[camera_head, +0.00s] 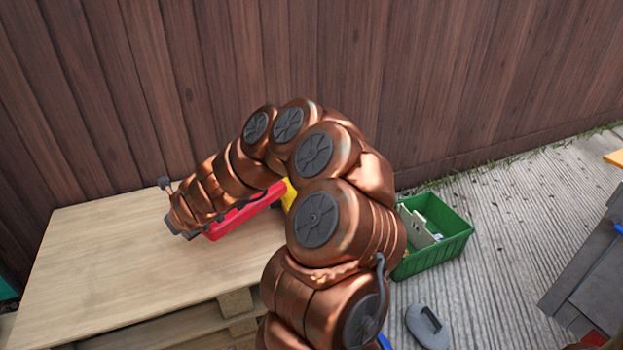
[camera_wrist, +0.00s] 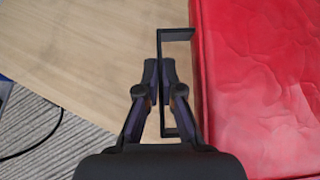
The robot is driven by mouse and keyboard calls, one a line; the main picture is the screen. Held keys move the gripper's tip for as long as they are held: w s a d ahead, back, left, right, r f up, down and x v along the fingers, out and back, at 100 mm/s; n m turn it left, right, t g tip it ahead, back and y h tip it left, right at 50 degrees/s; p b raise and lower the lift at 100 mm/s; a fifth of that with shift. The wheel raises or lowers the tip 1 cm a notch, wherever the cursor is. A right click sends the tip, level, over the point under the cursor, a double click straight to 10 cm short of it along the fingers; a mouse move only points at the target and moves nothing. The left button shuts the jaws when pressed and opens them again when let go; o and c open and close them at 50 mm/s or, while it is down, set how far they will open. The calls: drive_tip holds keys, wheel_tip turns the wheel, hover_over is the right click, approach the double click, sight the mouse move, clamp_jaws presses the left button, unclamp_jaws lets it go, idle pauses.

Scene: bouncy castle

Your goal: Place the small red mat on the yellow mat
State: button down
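The small red mat (camera_head: 243,214) is at the right part of the wooden platform, partly hidden by my arm. In the wrist view, the red mat (camera_wrist: 262,80) fills the right side, with a black bracket handle (camera_wrist: 178,35) on its left edge. My gripper (camera_wrist: 160,72) has its fingertips close together on either side of the handle's bar, and appears shut on it. In the head view, the fingers are mostly hidden. A sliver of yellow, likely the yellow mat (camera_head: 289,196), shows behind my arm; the rest is hidden.
The pale wooden platform (camera_head: 90,265) is clear on its left. A green crate (camera_head: 455,243) with items stands on the ground to the right. A grey handled object (camera_head: 428,326) lies in front of it. A wooden fence (camera_head: 440,90) closes the back.

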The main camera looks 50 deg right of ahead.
sight(278, 185)
drive_tip(key=shift+h, duration=0.3)
drive_tip(key=s+d, duration=0.4)
drive_tip(key=d, duration=0.1)
drive_tip(key=s+d, duration=0.4)
drive_tip(key=shift+s+d+r, duration=0.1)
drive_tip(key=shift+s+d, duration=0.25)
drive_tip(key=s+d+r, duration=0.2)
drive_tip(key=s+d, duration=0.4)
drive_tip(key=s, duration=0.4)
drive_tip(key=shift+m, duration=0.3)
drive_tip(key=w+d+p, duration=0.3)
drive_tip(key=d, duration=0.1)
drive_tip(key=w+d+f+p, duration=0.1)
drive_tip(key=w+d+p, duration=0.2)
drive_tip(key=d, duration=0.1)
drive_tip(key=w+d+p, duration=0.3)
drive_tip(key=d, duration=0.1)
drive_tip(key=shift+w+d+f, duration=0.15)
drive_tip(key=shift+d+f, duration=0.1)
drive_tip(key=shift+d, duration=0.15)
wheel_tip(278, 185, down, 4)
drive_tip(key=b, duration=0.4)
drive_tip(key=shift+r+b, duration=0.1)
drive_tip(key=shift+b, duration=0.25)
drive_tip(key=shift+r, duration=0.1)
